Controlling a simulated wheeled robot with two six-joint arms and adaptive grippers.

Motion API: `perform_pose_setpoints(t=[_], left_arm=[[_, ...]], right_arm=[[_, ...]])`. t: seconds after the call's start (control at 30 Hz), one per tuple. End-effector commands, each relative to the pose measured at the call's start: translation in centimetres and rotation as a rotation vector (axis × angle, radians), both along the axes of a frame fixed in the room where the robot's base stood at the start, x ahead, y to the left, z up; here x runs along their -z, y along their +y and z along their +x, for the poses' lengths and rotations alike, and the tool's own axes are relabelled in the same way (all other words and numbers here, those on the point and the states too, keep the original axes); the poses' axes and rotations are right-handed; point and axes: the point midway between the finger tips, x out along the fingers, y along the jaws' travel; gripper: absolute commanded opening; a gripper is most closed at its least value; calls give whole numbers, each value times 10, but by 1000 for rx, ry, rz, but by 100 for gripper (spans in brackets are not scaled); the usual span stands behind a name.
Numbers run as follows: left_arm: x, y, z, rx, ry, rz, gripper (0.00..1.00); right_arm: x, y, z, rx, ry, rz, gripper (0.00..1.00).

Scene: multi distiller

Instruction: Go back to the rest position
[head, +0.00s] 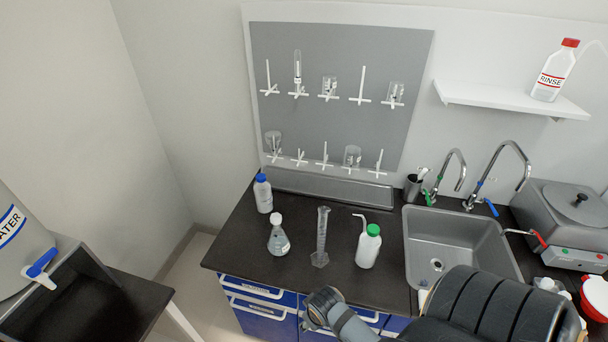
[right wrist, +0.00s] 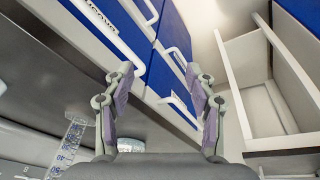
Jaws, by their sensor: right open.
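My right arm (head: 490,305) reaches in from the bottom right of the head view, low in front of the counter's front edge. Its fingers cannot be made out there. In the right wrist view my right gripper (right wrist: 161,88) is open, its two fingers wide apart with nothing between them. Beyond the fingers are the blue drawer fronts (right wrist: 180,30) with white handles. My left gripper is not in the head view.
On the black counter (head: 235,240) stand a blue-capped bottle (head: 263,195), a flask (head: 278,238), a graduated cylinder (head: 321,240) and a green-capped wash bottle (head: 368,248). A sink (head: 455,240) is right of them. A water tank (head: 20,240) stands far left.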

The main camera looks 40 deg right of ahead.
Motion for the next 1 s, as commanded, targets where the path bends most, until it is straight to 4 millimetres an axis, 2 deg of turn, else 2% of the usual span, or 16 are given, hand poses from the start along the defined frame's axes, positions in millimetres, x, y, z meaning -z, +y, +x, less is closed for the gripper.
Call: perform_pose_setpoints(t=[0.2, 0.27, 0.37, 0.47, 0.5, 0.6, 0.7, 0.83, 0.9, 1.0], left_arm=[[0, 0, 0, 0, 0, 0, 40], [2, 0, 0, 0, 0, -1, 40], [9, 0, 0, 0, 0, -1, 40], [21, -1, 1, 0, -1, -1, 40], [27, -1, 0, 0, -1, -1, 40], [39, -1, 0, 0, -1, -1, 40], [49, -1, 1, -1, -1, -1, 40], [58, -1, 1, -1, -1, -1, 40], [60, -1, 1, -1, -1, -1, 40], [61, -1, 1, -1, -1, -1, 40]], right_arm=[[1, 0, 0, 0, 0, 0, 56], [8, -1, -1, 1, 4, 0, 56], [49, -4, -8, 6, 23, 1, 56], [120, -10, -27, 13, 52, 1, 56], [154, -13, -40, 17, 64, 3, 56], [230, -19, -82, 26, 94, 6, 56], [286, -22, -131, 33, 122, 8, 56], [327, -23, -186, 40, 147, 12, 56], [337, -24, -204, 42, 153, 13, 56], [343, -24, -219, 43, 158, 14, 56]])
